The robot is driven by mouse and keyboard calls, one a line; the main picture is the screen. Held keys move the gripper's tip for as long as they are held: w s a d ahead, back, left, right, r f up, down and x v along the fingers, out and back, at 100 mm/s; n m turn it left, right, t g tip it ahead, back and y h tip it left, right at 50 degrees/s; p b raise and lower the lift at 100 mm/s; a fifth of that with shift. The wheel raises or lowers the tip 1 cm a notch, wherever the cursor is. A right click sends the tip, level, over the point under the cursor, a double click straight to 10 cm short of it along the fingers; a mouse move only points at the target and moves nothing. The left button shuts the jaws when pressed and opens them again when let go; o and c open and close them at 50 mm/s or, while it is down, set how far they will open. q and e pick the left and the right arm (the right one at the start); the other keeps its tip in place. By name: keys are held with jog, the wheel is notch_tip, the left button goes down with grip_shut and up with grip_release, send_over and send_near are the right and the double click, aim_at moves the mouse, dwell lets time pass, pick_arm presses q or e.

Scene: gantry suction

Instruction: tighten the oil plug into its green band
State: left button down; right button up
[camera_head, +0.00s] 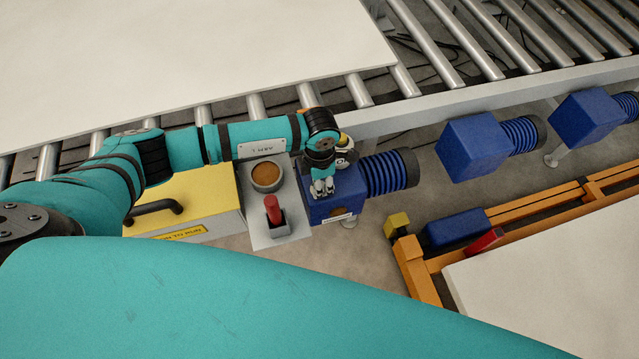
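My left gripper (322,187) points down over the near blue pump box (327,208), its pale fingertips close together. The picture is too small to show whether they are open, shut or on something. No oil plug can be made out; the gripper and wrist cover much of the box top. A small round pale and yellow part (345,143) shows just behind the wrist, partly hidden; I cannot tell what it is. No green band can be made out. My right gripper is not in view.
Left of the box stands a grey panel (292,229) with a brown round button (266,175) and a red lever (272,208). A yellow case (200,205) with a black handle is beside it. Rollers and a white sheet (180,50) lie behind; an orange frame (418,275) is right.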

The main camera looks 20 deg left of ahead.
pick_arm(q)
jog(key=c, duration=1)
grip_release()
notch_tip(320, 180, up, 12)
jog(key=shift+r, duration=0.1)
